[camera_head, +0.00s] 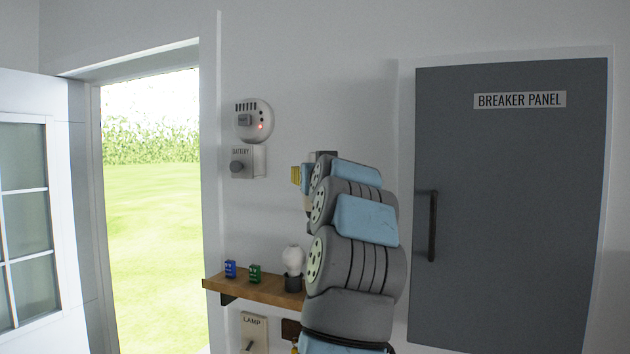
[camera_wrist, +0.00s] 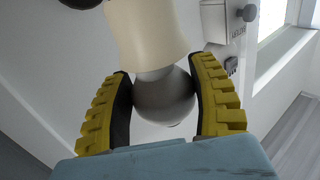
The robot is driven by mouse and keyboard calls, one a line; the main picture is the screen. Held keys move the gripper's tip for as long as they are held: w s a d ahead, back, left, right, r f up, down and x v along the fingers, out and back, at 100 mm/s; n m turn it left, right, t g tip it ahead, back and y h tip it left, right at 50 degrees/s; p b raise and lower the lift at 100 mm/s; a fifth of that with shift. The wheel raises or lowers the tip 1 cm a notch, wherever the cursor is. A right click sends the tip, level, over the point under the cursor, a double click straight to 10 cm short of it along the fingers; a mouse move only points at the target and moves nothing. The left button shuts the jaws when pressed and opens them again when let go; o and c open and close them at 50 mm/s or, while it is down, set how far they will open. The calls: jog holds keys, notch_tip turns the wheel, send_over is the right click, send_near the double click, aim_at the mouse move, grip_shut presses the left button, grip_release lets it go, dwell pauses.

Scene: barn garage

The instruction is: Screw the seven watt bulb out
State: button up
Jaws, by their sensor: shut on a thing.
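A round grey bulb (camera_wrist: 165,97) sits between the two yellow-padded fingers of my gripper (camera_wrist: 163,78) in the wrist view. The fingers are shut on its sides. A cream-coloured socket (camera_wrist: 150,38) adjoins the bulb at the top of that view; where they meet, the bulb's base is hidden. I cannot read a wattage on the bulb. In the head view my gripper (camera_head: 298,177) shows only as a bit of yellow at the wall, mostly hidden behind my arm. Another white bulb (camera_head: 293,258) stands upright in a dark holder (camera_head: 293,283) on the shelf.
The wooden shelf (camera_head: 245,287) also carries a small blue item (camera_head: 230,269) and a green item (camera_head: 255,273). A lamp switch (camera_head: 252,333) is below. A battery box (camera_head: 242,162) and round alarm (camera_head: 253,120) are on the wall. The breaker panel (camera_head: 510,200) is right; an open doorway is left.

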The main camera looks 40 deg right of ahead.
jog(key=shift+f+n+t+y+b, duration=0.15)
jog(key=shift+n+t+y+b, duration=0.45)
jog(key=shift+y+b, duration=0.4)
jog(key=shift+s+n+y, duration=0.1)
jog(key=shift+n+y, duration=0.2)
jog(key=shift+n+t+y+p, duration=0.3)
jog(key=shift+n+y+p, duration=0.15)
jog(key=shift+y, duration=0.25)
jog(key=shift+a, duration=0.1)
jog(key=o, duration=1)
jog(key=shift+c, duration=0.2)
jog(key=v, duration=1.2)
jog(key=shift+r, duration=0.2)
